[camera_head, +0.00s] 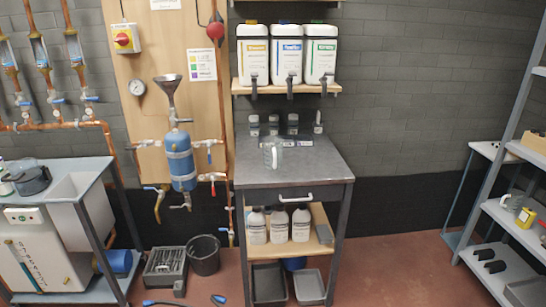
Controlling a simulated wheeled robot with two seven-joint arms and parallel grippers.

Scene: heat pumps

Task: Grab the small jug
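A small clear jug (271,153) stands upright on the dark top of the workbench (318,172) in the middle of the view. It is see-through, so its outline is faint. A label strip lies behind it on the bench. Neither of my grippers shows in the head view.
Several small bottles (292,124) stand along the bench's back edge. Three large white canisters (288,54) with taps sit on a shelf above. A blue tank (181,160) with pipes is left of the bench. Grey shelving (517,218) stands right. Open red floor (400,270) lies right of the bench.

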